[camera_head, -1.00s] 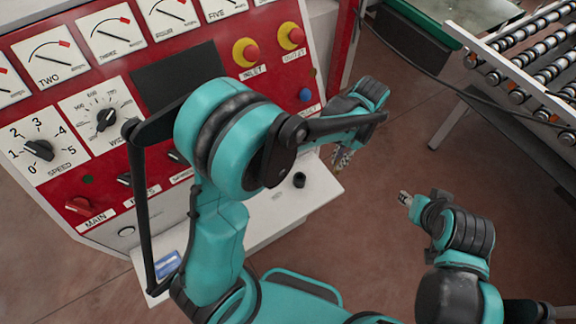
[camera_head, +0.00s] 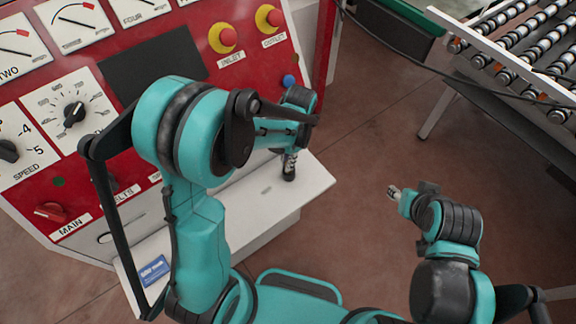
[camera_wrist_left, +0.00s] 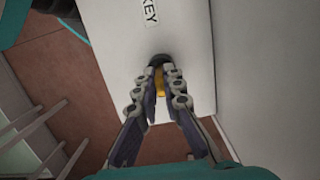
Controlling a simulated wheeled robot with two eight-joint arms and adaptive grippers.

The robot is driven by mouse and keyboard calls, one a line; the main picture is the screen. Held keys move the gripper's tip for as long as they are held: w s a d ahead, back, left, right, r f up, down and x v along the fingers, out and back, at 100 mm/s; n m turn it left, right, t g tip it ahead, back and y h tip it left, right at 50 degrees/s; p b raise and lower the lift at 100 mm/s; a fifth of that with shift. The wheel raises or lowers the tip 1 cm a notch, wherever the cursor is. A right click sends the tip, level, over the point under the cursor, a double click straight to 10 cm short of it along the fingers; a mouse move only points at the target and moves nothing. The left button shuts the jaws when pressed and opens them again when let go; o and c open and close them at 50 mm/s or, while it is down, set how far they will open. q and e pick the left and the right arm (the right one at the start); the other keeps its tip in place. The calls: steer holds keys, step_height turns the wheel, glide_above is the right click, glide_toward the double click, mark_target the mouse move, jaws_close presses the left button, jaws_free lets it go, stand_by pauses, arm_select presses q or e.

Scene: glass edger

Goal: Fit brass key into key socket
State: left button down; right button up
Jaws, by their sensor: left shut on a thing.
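The brass key (camera_wrist_left: 160,86) shows as a small yellow piece between the fingers of my left gripper (camera_wrist_left: 161,72) in the left wrist view. The gripper is shut on it. The dark round key socket (camera_wrist_left: 157,60) lies right at the fingertips, on the white shelf near the KEY label. In the head view my left gripper (camera_head: 289,163) points down at the socket (camera_head: 288,176) on the shelf. The fingers hide the key's lower end, so I cannot tell how far it sits in the socket. My right gripper (camera_head: 394,192) hangs over the floor, away from the shelf.
The white shelf (camera_head: 235,225) juts from the red control panel (camera_head: 215,75) with its dials, knobs and buttons. A blue card (camera_head: 154,271) lies at the shelf's left end. A roller conveyor (camera_head: 520,60) stands at the upper right. Open floor lies between.

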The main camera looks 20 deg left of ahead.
arm_select(q)
steer(key=shift+f, duration=0.6)
steer(key=shift+d+r, duration=0.1)
steer(key=shift+r, duration=0.05)
arm_select(e)
steer(key=shift+f, duration=0.25)
arm_select(q)
steer(key=shift+f, duration=0.2)
steer(key=c, duration=1.6)
jaws_free()
steer(key=shift+c, duration=0.2)
arm_select(e)
steer(key=shift+f, duration=0.2)
arm_select(q)
steer(key=shift+r, duration=0.1)
